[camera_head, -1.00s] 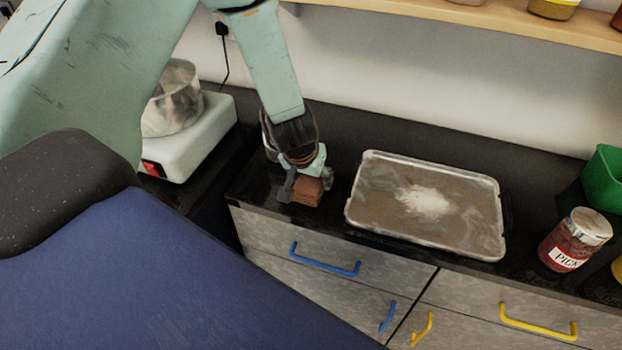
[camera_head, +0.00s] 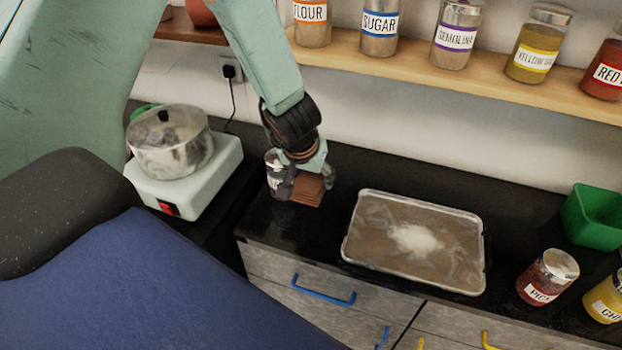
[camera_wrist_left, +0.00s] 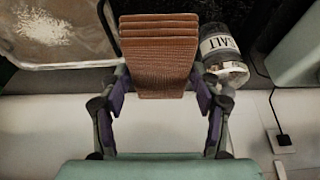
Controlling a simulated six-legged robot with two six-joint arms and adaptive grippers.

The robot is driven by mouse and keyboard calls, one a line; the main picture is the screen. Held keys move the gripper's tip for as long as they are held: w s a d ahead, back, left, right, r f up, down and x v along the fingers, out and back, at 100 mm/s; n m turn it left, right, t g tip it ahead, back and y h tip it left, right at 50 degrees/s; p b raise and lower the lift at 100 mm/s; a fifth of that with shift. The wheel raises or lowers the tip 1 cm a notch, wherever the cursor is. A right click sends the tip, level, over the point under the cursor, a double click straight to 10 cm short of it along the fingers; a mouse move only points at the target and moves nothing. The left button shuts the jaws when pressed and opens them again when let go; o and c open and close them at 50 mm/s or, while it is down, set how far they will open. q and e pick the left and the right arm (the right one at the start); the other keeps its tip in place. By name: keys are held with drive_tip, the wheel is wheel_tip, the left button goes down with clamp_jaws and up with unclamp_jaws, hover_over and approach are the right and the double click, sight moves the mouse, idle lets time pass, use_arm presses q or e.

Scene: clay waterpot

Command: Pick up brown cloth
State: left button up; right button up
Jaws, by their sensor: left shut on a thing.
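The brown cloth (camera_head: 308,190) is a folded, layered brown bundle. My left gripper (camera_head: 300,185) is shut on it, above the dark counter left of the tray. In the left wrist view the cloth (camera_wrist_left: 158,58) sits between the two fingers of my left gripper (camera_wrist_left: 160,95), its folded layers showing at the top. The far side of the cloth is hidden in the head view. My right gripper is not in view.
A metal tray (camera_head: 365,247) with white powder lies right of the gripper. A salt jar (camera_wrist_left: 224,55) stands close beside the cloth. A pot (camera_head: 170,145) on a white hotplate (camera_head: 222,165) is at left. Jars (camera_head: 455,38) line the shelf above; a green bin (camera_head: 592,215) is at right.

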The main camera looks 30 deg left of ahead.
sight(311, 178)
use_arm(q)
wheel_tip(311, 178, up, 14)
drive_tip(key=p, duration=0.9)
drive_tip(key=o, duration=0.5)
drive_tip(key=c, duration=0.4)
drive_tip(key=shift+s+f, duration=0.1)
drive_tip(key=shift+f, duration=0.05)
